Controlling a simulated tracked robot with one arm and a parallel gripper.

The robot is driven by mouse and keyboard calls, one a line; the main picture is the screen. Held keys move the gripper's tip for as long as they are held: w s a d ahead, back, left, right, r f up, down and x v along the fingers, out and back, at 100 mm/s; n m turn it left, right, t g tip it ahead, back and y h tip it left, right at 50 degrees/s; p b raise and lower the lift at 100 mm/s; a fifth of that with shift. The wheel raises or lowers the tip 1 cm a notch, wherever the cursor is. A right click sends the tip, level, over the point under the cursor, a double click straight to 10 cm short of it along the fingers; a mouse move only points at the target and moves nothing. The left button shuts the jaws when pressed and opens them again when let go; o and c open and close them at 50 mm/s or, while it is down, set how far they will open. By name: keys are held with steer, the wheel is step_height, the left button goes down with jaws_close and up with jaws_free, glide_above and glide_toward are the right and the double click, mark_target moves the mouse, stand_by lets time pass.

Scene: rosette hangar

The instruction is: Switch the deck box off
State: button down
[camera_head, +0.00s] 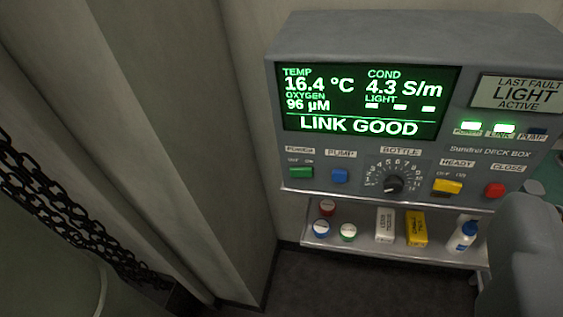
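The deck box (430,45) is a grey console on the wall, right of the middle. Its screen (372,103) is lit and reads LINK GOOD, with temperature, oxygen and conductivity figures. The power lamp (470,126) and link lamp (503,128) glow green; the pump lamp (537,131) is dark. A green power switch (301,172) with small OFF and ON marks is at the lower left of its panel; I cannot tell which way it is tipped. I cannot make out my gripper in this view.
The panel also has a blue pump button (340,176), bottle dial (393,184), yellow ready switch (447,187) and red close button (494,190). A shelf (385,249) below holds small items. A grey rounded shape (525,255) covers the lower right. Chains (70,215) hang left.

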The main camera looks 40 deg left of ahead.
mark_target(301, 172)
steer(key=shift+d, duration=0.3)
steer(key=w+a+f+n+g+h+p, duration=0.15)
steer(key=w+a+f+n+p, duration=0.25)
steer(key=w+a+f, duration=0.45)
steer(key=w+a+f+n+p, duration=0.2)
steer(key=a+f+n, duration=0.1)
steer(key=f, duration=0.5)
steer(key=w+a+f+n+g+p, duration=0.1)
steer(key=w+a+f+n+p, duration=0.2)
steer(key=f, duration=0.6)
steer(key=w+a+f+n+g+p, duration=0.1)
steer(key=w+a+f+n+p, duration=0.1)
steer(key=a+f+n, duration=0.2)
step_height(301, 172, down, 5)
steer(key=n, duration=0.3)
steer(key=shift+w+h+p, duration=0.35)
steer(key=shift+w+p, duration=0.05)
steer(key=shift+w+a+g, duration=0.1)
steer(key=shift+g, duration=0.15)
steer(key=w+a+b, duration=0.1)
steer(key=w+a, duration=0.2)
steer(key=w, duration=0.5)
steer(key=shift+a, duration=0.15)
steer(key=shift+a, duration=0.1)
